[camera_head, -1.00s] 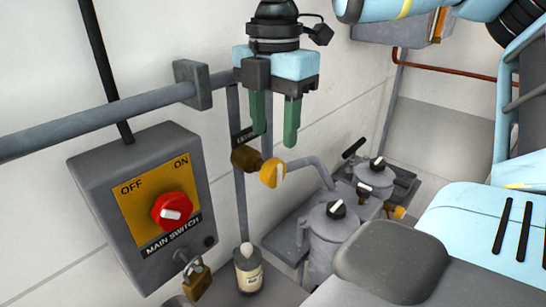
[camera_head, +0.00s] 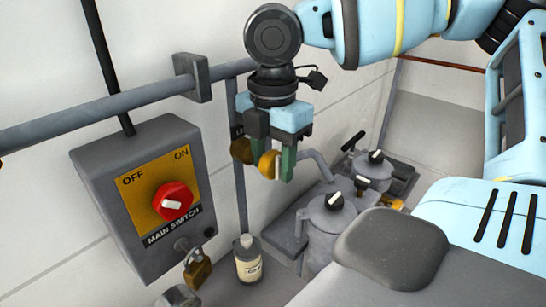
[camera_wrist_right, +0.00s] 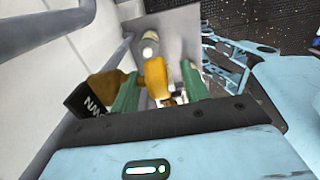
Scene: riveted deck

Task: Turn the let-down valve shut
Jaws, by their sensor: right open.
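The let-down valve has a brass body (camera_head: 241,151) and a yellow knob (camera_head: 267,164) with a white pointer mark, on a thin grey pipe by the wall. My right gripper (camera_head: 280,171) points down at the knob with its green fingers apart. In the right wrist view the yellow knob (camera_wrist_right: 157,80) sits between the two open green fingers (camera_wrist_right: 159,88), with a visible gap to the right finger. Contact with the left finger is unclear. A black label plate (camera_wrist_right: 91,106) is beside the left finger. My left gripper is not in view.
A main switch box (camera_head: 150,200) with a red knob and a brass padlock (camera_head: 197,271) is on the wall at left. A bottle (camera_head: 248,264) stands below the valve. Grey canisters (camera_head: 327,226) with black knobs stand at right. A grey rail (camera_head: 110,107) runs along the wall.

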